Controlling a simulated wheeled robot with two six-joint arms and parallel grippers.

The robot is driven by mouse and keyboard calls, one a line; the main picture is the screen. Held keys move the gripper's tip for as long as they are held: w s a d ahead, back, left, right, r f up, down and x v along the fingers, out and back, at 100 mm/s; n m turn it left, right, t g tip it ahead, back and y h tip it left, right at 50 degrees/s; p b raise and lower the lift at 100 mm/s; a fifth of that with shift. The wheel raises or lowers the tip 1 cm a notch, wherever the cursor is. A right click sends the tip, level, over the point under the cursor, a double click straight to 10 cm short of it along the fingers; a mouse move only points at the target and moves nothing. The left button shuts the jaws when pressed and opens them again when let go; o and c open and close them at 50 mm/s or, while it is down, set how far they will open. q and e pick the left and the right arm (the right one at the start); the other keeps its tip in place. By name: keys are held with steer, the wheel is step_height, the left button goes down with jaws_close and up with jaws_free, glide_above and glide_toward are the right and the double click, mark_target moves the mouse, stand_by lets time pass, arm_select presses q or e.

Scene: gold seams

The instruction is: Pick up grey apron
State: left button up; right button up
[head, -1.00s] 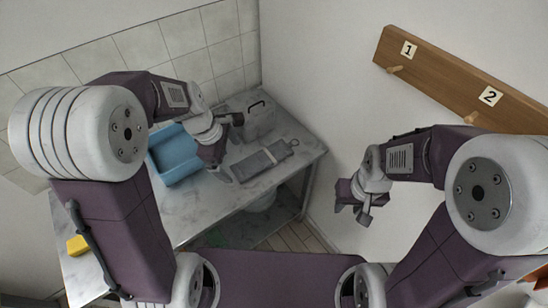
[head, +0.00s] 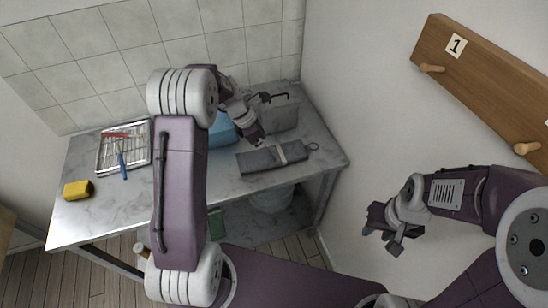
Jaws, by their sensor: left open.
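The grey apron (head: 259,161) lies folded on the marble-look counter, with a pale band across it and a loop at its right end. My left gripper (head: 258,143) is open and empty just above the apron's left half, by its back edge. I cannot tell whether it touches the cloth. My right gripper (head: 379,235) hangs in free space to the right of the counter, away from the apron. Its finger gap is not clear.
A blue bin (head: 222,131) is partly hidden behind my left arm. A grey box with a dark handle (head: 283,118) stands behind the apron. A tray with tools (head: 122,150) and a yellow sponge (head: 78,190) are at the left. A wooden peg rail (head: 480,80) is on the right wall.

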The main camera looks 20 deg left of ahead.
mark_target(279, 155)
arm_select(q)
steer(key=shift+x, duration=0.8)
steer(key=shift+a+f, duration=0.1)
steer(key=shift+a, duration=0.05)
steer(key=x, duration=0.5)
steer(key=shift+f, duration=0.1)
steer(key=shift+s, duration=0.1)
steer(key=c, duration=1.6)
steer(key=shift+o, duration=0.2)
